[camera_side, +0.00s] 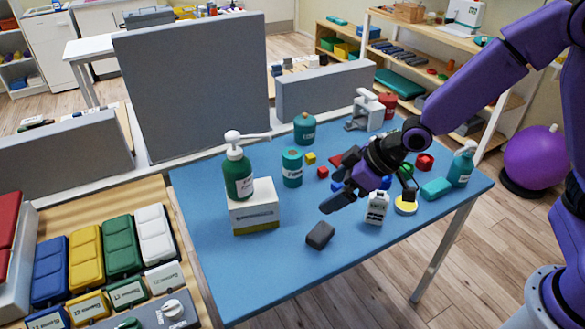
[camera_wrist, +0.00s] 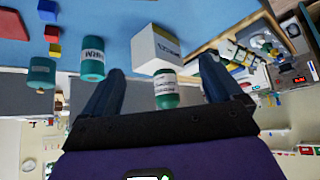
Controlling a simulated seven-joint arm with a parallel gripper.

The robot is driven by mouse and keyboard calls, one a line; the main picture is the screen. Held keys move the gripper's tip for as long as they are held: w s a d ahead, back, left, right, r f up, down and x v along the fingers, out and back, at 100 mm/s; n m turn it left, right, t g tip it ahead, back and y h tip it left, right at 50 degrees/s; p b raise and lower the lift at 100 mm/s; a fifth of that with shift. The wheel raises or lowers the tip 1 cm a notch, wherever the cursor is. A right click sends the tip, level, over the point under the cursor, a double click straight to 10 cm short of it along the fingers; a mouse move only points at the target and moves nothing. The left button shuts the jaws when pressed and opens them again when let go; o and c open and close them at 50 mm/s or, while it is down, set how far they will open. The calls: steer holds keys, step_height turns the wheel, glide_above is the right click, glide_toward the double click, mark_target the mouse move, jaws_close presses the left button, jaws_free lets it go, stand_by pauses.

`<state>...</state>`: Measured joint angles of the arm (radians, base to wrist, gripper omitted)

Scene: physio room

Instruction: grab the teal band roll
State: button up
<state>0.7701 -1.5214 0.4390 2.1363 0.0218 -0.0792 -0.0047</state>
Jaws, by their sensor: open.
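The teal band roll (camera_side: 292,167) stands upright on the blue table, right of the green pump bottle, with a pale label. In the wrist view the roll (camera_wrist: 92,60) shows left of the fingers, close to the left finger's tip in the picture. My gripper (camera_side: 333,191) is open and empty, above the table to the right of the roll and apart from it. In the wrist view my gripper (camera_wrist: 160,74) has its two fingers spread, with the white box and green bottle seen between them.
A white box (camera_side: 254,210) carries or stands beside the green pump bottle (camera_side: 238,178). A teal jar (camera_side: 304,129) stands behind the roll. Small yellow (camera_side: 310,158) and red (camera_side: 323,172) blocks lie right of it. A dark grey block (camera_side: 320,235) lies in front. The front-left table (camera_side: 205,230) is clear.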

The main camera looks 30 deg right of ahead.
steer(key=w+f+m+t, duration=0.25)
steer(key=w+f, duration=0.25)
steer(key=w, duration=0.6)
steer(key=m+t, duration=0.1)
steer(key=t, duration=0.4)
glide_toward(292, 164)
steer(key=w+f, duration=0.2)
steer(key=w, duration=0.1)
steer(key=w+d+f, duration=0.1)
steer(key=w, duration=0.1)
steer(key=shift+f, duration=0.2)
steer(key=shift+x, duration=1.1)
steer(key=shift+m, duration=0.25)
steer(key=shift+a+x, duration=0.1)
steer(key=shift+x, duration=1.2)
steer(key=shift+a+x, duration=0.15)
steer(key=shift+x, duration=1.15)
steer(key=shift+s+f, duration=0.1)
steer(key=shift+c, duration=0.2)
steer(key=c, duration=1)
steer(key=shift+c, duration=1.1)
